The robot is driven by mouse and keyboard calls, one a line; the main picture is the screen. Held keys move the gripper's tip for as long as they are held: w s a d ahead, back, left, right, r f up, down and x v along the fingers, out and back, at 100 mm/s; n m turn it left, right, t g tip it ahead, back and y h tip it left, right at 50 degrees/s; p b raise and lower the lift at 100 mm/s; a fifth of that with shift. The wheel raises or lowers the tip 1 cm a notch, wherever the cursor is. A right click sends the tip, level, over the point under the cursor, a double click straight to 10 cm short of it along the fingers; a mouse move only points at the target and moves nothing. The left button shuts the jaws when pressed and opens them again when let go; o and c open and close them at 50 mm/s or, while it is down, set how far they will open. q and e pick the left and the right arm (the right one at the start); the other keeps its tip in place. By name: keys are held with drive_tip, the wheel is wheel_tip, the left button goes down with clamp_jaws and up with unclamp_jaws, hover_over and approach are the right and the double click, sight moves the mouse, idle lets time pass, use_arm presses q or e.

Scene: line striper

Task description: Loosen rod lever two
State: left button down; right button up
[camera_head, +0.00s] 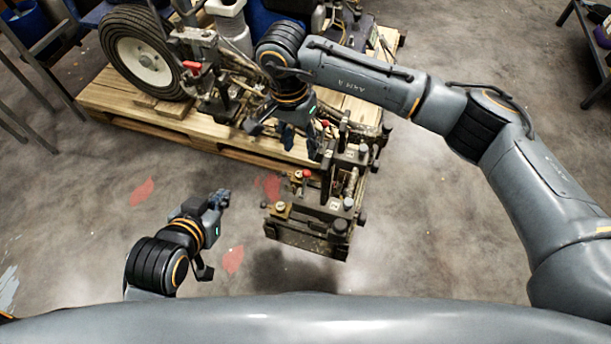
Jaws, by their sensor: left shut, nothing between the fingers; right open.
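The line striper (215,60) is a dirty metal machine with a large wheel, standing on a wooden pallet (115,118). Its dark bracket assembly (310,225) with rods and knobs sticks out over the floor at the front. Small red parts show on the front assembly (306,173), higher up on it (325,123), and at the left on the machine (192,67). I cannot tell which is rod lever two. My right gripper (282,146) is open, pointing down over the machine just behind the front assembly; its contact is unclear. My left gripper (222,198) is shut and empty, left of the assembly.
The large wheel (147,62) stands at the back left. Metal legs of a rack (38,75) are at the far left and a dark stand (590,50) at the far right. The concrete floor (430,230) on the right is clear.

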sight(305, 173)
drive_tip(key=f, duration=0.2)
drive_tip(key=f+b, duration=0.1)
drive_tip(key=f, duration=0.4)
drive_tip(key=shift+s+d+f, duration=0.2)
drive_tip(key=shift+s+d, duration=0.05)
drive_tip(key=shift+d, duration=0.1)
drive_tip(key=f, duration=0.1)
drive_tip(key=f+b, duration=0.1)
drive_tip(key=f, duration=0.2)
drive_tip(key=shift+s+d+f, duration=0.1)
drive_tip(key=shift+d+f, duration=0.15)
drive_tip(key=shift+f, duration=0.35)
use_arm(q)
drive_tip(key=w+d+r+t+h, duration=0.2)
drive_tip(key=w+r+t, duration=0.3)
drive_tip(key=r, duration=0.5)
drive_tip(key=shift+w+d+t, duration=0.35)
drive_tip(key=shift+d+t, duration=0.15)
drive_tip(key=shift+t, duration=0.5)
use_arm(e)
drive_tip(key=shift+c, duration=0.4)
clamp_jaws()
